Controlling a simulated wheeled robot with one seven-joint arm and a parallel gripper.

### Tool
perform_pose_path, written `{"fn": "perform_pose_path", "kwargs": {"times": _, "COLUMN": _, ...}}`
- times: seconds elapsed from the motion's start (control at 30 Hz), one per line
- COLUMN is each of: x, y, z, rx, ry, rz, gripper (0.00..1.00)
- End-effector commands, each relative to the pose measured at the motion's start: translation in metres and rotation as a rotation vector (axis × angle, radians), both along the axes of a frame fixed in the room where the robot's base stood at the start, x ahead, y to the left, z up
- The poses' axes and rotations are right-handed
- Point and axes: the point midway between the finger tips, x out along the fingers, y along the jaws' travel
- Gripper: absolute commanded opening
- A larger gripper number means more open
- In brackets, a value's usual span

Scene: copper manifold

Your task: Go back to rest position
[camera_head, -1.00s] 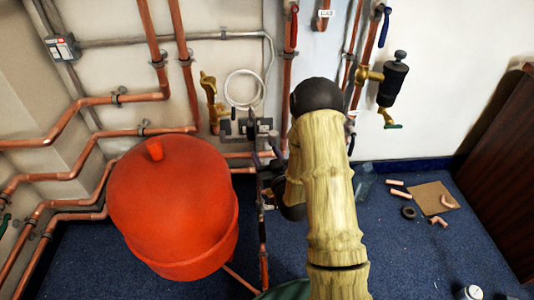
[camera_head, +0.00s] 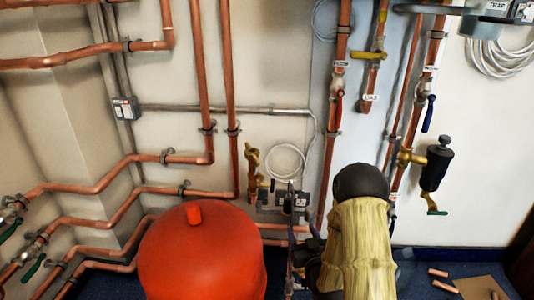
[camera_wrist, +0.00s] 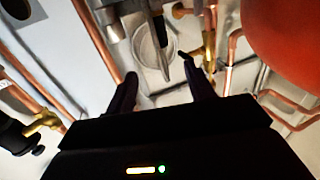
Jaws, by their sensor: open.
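My gripper (camera_wrist: 158,66) is open and empty in the wrist view, its two dark fingers standing apart. Past the fingertips are a grey fixture, a white cable coil (camera_wrist: 153,42) and a brass valve (camera_wrist: 208,48) on the wall. In the head view my pale, ridged arm rises at the lower right of centre, and my gripper is mostly hidden behind it and among the dark fittings.
A red tank (camera_head: 202,262) stands left of my arm; it also shows in the wrist view (camera_wrist: 285,45). Copper pipes (camera_head: 195,80) cover the wall. A black cylinder with a brass valve (camera_head: 435,167) is at right. Copper offcuts (camera_head: 445,287) lie on the floor.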

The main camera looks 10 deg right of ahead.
Motion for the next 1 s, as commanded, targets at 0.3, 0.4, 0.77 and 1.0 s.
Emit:
{"fn": "perform_pose_path", "kwargs": {"times": 0.3, "x": 0.001, "y": 0.007, "z": 0.033, "rx": -0.055, "ry": 0.201, "rz": 0.01, "gripper": 0.54}}
{"fn": "perform_pose_path", "kwargs": {"times": 0.4, "x": -0.004, "y": 0.007, "z": 0.045, "rx": -0.077, "ry": 0.304, "rz": 0.006, "gripper": 0.54}}
{"fn": "perform_pose_path", "kwargs": {"times": 0.77, "x": -0.053, "y": 0.008, "z": 0.092, "rx": -0.12, "ry": 0.673, "rz": -0.031, "gripper": 0.54}}
{"fn": "perform_pose_path", "kwargs": {"times": 1.0, "x": -0.107, "y": 0.01, "z": 0.129, "rx": -0.12, "ry": 0.915, "rz": -0.06, "gripper": 0.54}}
